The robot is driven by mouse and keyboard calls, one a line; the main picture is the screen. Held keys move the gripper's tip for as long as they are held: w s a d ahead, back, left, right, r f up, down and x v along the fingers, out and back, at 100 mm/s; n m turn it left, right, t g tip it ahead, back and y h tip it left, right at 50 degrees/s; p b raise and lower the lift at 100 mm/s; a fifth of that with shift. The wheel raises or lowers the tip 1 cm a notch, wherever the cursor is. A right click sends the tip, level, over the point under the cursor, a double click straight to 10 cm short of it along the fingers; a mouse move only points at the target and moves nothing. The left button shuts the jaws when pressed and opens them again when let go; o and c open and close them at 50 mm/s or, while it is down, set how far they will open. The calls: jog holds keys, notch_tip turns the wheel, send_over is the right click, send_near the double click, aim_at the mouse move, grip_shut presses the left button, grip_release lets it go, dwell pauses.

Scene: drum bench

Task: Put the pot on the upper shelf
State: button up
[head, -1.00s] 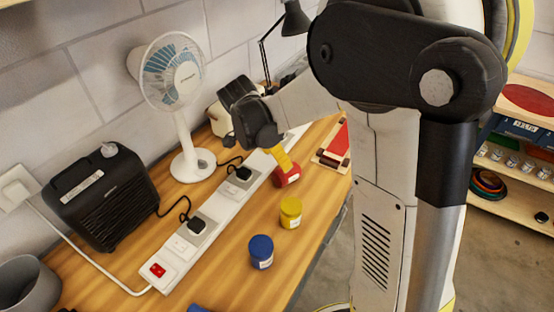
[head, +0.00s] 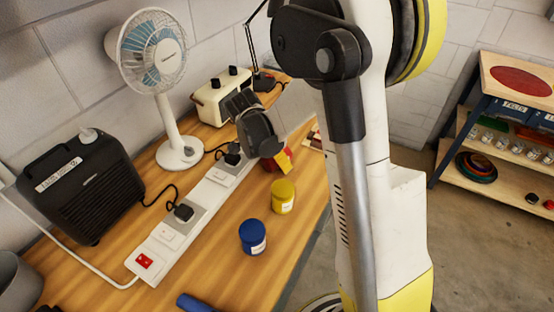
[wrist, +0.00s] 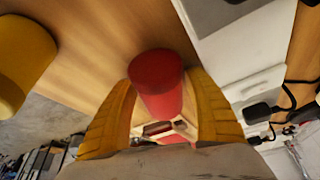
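A red pot (wrist: 158,85) shows between the two yellow fingers of my gripper (wrist: 160,76) in the wrist view. The fingertips lie close along both its sides, and I cannot tell whether they press on it. In the head view my gripper (head: 284,162) is at the red pot (head: 269,165), and a finger covers much of it. The pot looks to be at bench level, beyond a yellow pot (head: 283,197) and a blue pot (head: 252,237). The yellow pot (wrist: 22,62) also shows in the wrist view. A shelf unit (head: 505,165) stands at the right, with a red disc (head: 520,80) on its top board.
A white power strip (head: 165,235) runs along the wooden bench (head: 215,280) close to the gripper. A fan (head: 180,152), a black heater (head: 85,190) and a cream toaster (head: 220,95) stand behind it. Bare floor lies between the bench and the shelf unit.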

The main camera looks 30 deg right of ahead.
jog(key=c, duration=1.1)
jog(key=shift+r+p, duration=0.3)
jog(key=shift+r, duration=0.2)
jog(key=r, duration=0.1)
jog(key=r+p, duration=0.2)
jog(key=r, duration=0.1)
jog(key=shift+s+d, duration=0.25)
jog(key=shift+d, duration=0.05)
jog(key=s+d+r+p, duration=0.1)
jog(key=s+d+r, duration=0.1)
jog(key=s+d+r+p, duration=0.1)
jog(key=s+d+r, duration=0.1)
jog(key=s+d, duration=0.1)
jog(key=s+d+r+p, duration=0.1)
jog(key=s+d+r, duration=0.1)
jog(key=d, duration=0.1)
jog(key=shift+s, duration=0.2)
